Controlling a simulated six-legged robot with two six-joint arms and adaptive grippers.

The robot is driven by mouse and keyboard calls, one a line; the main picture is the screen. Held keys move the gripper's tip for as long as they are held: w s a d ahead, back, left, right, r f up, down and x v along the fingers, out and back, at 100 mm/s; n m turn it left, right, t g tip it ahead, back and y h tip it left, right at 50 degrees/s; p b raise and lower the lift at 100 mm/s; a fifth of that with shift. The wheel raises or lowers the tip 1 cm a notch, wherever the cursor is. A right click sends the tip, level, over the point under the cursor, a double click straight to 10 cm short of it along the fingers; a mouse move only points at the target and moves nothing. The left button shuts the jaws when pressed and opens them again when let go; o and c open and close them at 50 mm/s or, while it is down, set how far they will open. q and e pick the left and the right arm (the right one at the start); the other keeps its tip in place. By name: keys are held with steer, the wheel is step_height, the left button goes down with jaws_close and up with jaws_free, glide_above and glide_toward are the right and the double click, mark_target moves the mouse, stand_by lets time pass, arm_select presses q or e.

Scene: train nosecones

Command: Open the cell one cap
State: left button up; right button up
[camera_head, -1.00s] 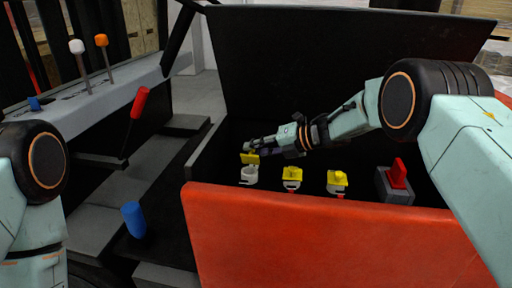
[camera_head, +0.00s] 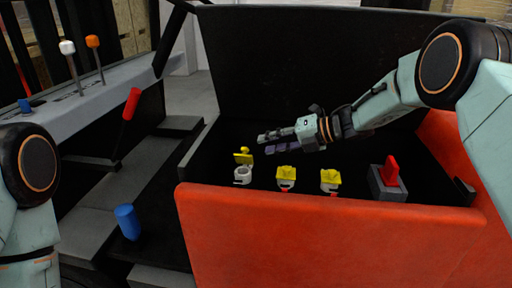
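Several cells stand in a row inside the open black and red box. The leftmost cell (camera_head: 243,175) is a white cup whose yellow cap (camera_head: 243,157) stands raised at its back, leaving the white rim exposed. The middle cap (camera_head: 286,173) and right cap (camera_head: 330,176) are yellow and lie over their cells. My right gripper (camera_head: 264,144) is above and just right of the raised cap, apart from it. Its two fingers are spread with nothing between them. My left gripper is out of view; only my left arm shows at the left edge.
A red switch on a grey block (camera_head: 388,183) stands right of the cells. The red front wall (camera_head: 320,235) and raised black lid (camera_head: 330,70) bound the box. At left are a red-handled lever (camera_head: 131,104), a blue knob (camera_head: 127,222), and white and orange levers.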

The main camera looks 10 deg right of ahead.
steer(key=shift+v, duration=2.55)
